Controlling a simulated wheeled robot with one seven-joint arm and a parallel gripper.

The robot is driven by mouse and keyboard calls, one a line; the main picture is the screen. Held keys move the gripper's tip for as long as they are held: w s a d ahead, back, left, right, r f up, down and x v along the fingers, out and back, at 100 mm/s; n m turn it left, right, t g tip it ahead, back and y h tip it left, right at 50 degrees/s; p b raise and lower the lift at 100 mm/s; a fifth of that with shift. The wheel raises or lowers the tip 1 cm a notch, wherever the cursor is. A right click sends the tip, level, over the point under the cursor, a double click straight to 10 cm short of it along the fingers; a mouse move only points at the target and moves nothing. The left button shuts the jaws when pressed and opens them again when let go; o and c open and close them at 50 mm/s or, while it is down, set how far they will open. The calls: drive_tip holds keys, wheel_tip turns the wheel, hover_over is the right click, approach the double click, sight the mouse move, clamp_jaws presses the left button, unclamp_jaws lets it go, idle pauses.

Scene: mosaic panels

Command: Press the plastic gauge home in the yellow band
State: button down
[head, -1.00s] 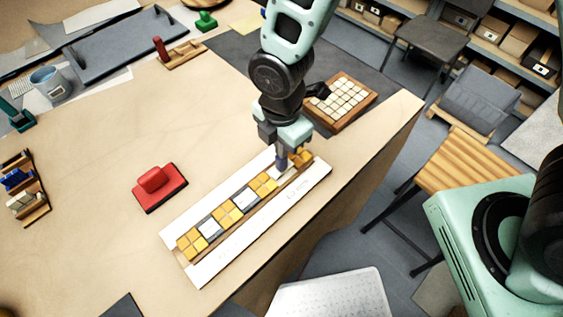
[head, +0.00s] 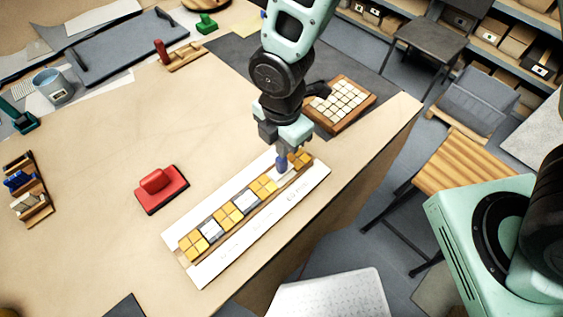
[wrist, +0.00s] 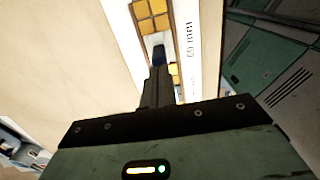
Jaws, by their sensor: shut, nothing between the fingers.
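The yellow band (head: 264,187) is a row of yellow tile groups with pale tiles and grey gaps between them, on a long white panel (head: 256,224). My gripper (head: 281,151) points down over the far right part of the band, with its fingers together. A blue piece, seemingly the plastic gauge (head: 281,164), stands at the fingertips, just short of the end yellow group. In the wrist view a dark blue piece (wrist: 159,55) shows right beyond the fingertips, between yellow tiles. Whether it touches the fingers or sits fully down in the band I cannot tell.
A red block with a handle (head: 160,188) stands left of the panel. A wooden tray of pale tiles (head: 339,103) lies behind my gripper to the right. A wooden rack (head: 27,190) stands at the far left.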

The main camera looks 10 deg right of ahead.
wheel_tip(320, 180, up, 7)
drive_tip(key=p, duration=0.5)
drive_tip(key=shift+f, duration=0.15)
idle(0.5)
drive_tip(key=s+d+r+m+b, duration=0.5)
drive_tip(key=s+d+m+b, duration=0.3)
drive_tip(key=m, duration=0.9)
drive_tip(key=s+b, duration=0.3)
drive_tip(key=shift+s+y, duration=0.15)
drive_tip(key=shift+y, duration=0.15)
drive_tip(key=c, duration=2.1)
unclamp_jaws()
drive_tip(key=shift+c, duration=0.2)
